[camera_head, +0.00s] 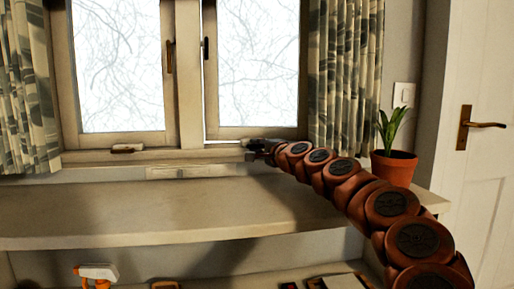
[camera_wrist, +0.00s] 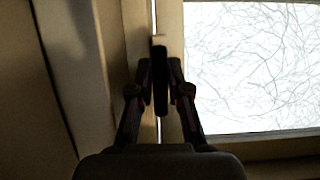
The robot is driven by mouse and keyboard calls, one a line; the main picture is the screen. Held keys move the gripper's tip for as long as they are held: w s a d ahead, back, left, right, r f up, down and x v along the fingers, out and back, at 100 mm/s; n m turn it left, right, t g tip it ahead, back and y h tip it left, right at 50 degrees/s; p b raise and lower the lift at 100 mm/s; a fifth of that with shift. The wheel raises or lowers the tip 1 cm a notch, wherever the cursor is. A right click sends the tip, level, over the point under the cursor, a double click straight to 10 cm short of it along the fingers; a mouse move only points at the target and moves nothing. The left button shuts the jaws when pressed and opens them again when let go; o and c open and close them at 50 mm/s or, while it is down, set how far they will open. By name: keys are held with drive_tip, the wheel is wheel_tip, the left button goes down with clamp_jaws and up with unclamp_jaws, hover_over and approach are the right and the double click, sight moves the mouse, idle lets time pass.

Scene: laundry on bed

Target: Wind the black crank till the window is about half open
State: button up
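The window has two sashes. The right sash (camera_head: 306,70) has a thin bright gap along its left and bottom edges, so it looks slightly open. My gripper (camera_head: 258,148) is at the sill below this sash, near its middle. In the wrist view, my gripper (camera_wrist: 160,80) has its two fingers close against both sides of the black crank (camera_wrist: 160,92) and looks shut on it. The crank's pale base (camera_wrist: 159,40) shows beyond the fingertips. In the head view my gripper mostly hides the crank, and only a pale end (camera_head: 247,142) shows.
The left sash (camera_head: 172,115) looks closed, with a brownish crank (camera_head: 124,149) below it. A potted plant (camera_head: 394,168) stands right of my arm. Patterned curtains (camera_head: 343,75) flank the window. A wide ledge (camera_head: 130,205) runs below the sill, with a spray bottle (camera_head: 98,272) lower left.

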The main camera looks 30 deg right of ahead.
clamp_jaws()
drive_tip(key=shift+n+p, duration=0.3)
drive_tip(key=n+p, duration=0.1)
drive_tip(key=n+g+p, duration=0.1)
drive_tip(key=n, duration=0.1)
drive_tip(key=shift+r+g+h+p, duration=0.15)
drive_tip(key=shift+g+h+p, duration=0.15)
drive_tip(key=n+g+p, duration=0.1)
drive_tip(key=n, duration=0.2)
drive_tip(key=shift+h+p, duration=0.4)
drive_tip(key=n+g+h+p, duration=0.2)
drive_tip(key=n, duration=0.1)
drive_tip(key=shift+n, duration=0.4)
drive_tip(key=n+g+h+p, duration=0.1)
drive_tip(key=n, duration=0.1)
drive_tip(key=shift+n+h, duration=0.3)
drive_tip(key=shift+n, duration=0.1)
